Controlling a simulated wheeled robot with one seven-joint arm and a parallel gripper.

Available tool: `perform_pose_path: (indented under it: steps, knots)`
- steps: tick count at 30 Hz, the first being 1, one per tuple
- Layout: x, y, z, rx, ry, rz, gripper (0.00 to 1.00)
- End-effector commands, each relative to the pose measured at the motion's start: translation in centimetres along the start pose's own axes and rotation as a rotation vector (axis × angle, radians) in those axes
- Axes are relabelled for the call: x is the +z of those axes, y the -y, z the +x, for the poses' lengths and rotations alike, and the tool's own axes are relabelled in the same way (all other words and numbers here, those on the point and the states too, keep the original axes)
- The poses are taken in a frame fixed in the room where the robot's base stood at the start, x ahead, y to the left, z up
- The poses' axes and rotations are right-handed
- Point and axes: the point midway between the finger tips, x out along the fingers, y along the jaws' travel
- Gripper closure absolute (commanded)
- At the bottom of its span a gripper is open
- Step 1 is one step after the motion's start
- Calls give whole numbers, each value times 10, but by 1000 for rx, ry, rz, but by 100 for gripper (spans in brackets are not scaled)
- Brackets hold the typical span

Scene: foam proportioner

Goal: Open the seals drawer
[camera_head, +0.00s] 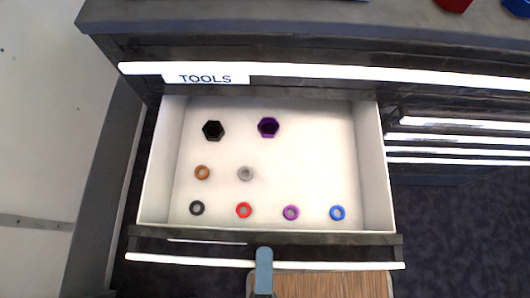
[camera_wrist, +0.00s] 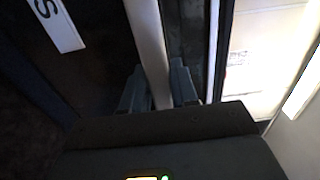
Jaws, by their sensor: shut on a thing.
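An open drawer (camera_head: 300,165) with a white interior stands pulled out below the front labelled TOOLS (camera_head: 207,78). My gripper (camera_head: 264,258) is at the middle of this bar. In the wrist view, my gripper (camera_wrist: 158,90) has one finger on each side of the bar (camera_wrist: 148,45) and is shut on it. A white label (camera_wrist: 57,22) ending in S shows there; its other letters are out of view.
The dark cabinet top (camera_head: 300,18) runs across the back, with a red object (camera_head: 453,4) and a blue object (camera_head: 515,7) at right. More drawers with white handles (camera_head: 460,123) are at right, apparently shut. Bare floor (camera_head: 450,235) lies right of the open drawer.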

Motion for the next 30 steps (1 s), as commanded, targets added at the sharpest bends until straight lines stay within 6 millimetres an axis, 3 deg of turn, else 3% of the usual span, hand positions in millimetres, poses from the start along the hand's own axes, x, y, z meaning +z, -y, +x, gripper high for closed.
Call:
perform_pose_path:
  steps: [7, 20, 21, 27, 30]
  knots:
    - [0, -1, -23, 3, 0, 0, 100]
    - [0, -1, -26, 1, 0, 0, 100]
    - [0, -1, -26, 1, 0, 0, 71]
    - [0, -1, -26, 1, 0, 0, 52]
    - [0, 0, -26, 1, 0, 0, 51]
